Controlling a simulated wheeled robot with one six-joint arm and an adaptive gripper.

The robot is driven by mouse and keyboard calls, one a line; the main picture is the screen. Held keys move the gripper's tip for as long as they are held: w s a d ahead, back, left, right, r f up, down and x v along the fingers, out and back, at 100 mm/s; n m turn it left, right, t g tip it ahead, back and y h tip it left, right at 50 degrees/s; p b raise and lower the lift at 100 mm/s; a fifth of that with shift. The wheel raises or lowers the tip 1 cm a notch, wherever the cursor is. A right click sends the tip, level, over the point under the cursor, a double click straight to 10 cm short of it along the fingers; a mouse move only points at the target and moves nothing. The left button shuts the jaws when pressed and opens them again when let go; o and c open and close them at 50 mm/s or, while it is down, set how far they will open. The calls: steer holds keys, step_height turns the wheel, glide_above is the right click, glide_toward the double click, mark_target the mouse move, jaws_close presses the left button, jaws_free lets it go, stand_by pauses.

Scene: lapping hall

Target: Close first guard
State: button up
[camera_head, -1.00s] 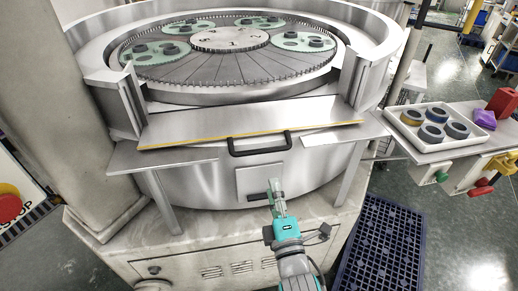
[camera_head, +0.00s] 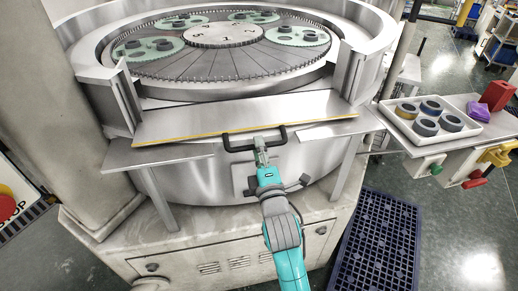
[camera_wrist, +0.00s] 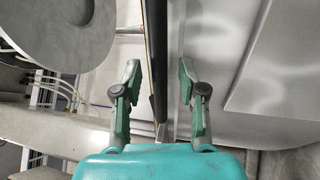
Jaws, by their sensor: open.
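The guard (camera_head: 200,122) is a flat steel panel with a yellow front edge. It lies folded down across the front opening of the lapping machine (camera_head: 220,182). Its black bar handle (camera_head: 236,149) sticks out at the front edge. My gripper (camera_head: 260,146) is at the middle of this handle, reaching up from below, and partly hides it. In the wrist view my gripper (camera_wrist: 158,78) is open, with the dark handle bar (camera_wrist: 157,60) between its fingers. Gaps show on both sides, so the fingers do not grip it.
The round lapping plate (camera_head: 215,60) with green carriers (camera_head: 150,47) lies behind the guard inside a steel rim. At the right, a white tray (camera_head: 398,122) holds several rings on a side table.

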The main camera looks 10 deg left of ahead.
steer(key=shift+w, duration=0.1)
jaws_close()
steer(key=shift+r, duration=0.15)
